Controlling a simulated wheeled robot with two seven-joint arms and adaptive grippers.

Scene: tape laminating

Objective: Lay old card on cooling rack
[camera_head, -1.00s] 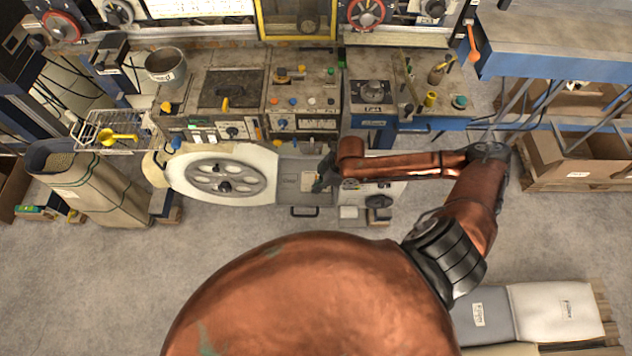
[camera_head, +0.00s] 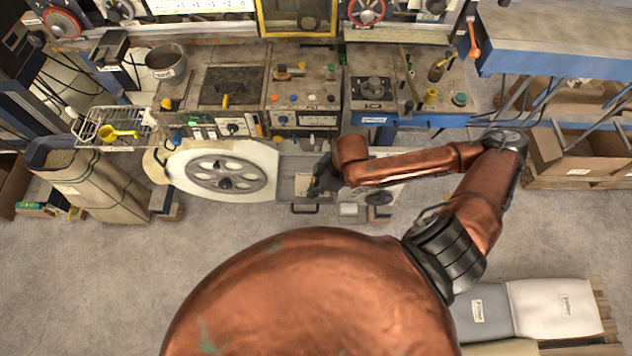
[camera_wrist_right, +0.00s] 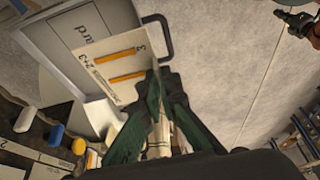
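The old card, a cream card with two orange bars and printed text (camera_wrist_right: 108,72), shows in the wrist view over a grey tray (camera_wrist_right: 52,38). In the head view the card (camera_head: 303,185) is a small pale patch at the tray. My right gripper (camera_wrist_right: 158,76) has dark green fingers that come together at the card's edge and appear shut on it. In the head view this gripper (camera_head: 316,184) is at the card's right side. The card's height above the tray is hard to tell. The wire cooling rack (camera_head: 90,137) stands at the upper left. My left gripper is not in view.
A yellow scoop (camera_head: 118,133) lies on the rack. A white machine with a grey spoked reel (camera_head: 222,176) stands between tray and rack. Knobs and small bottles line the bench (camera_head: 300,100) behind. Open floor (camera_head: 120,260) lies in front.

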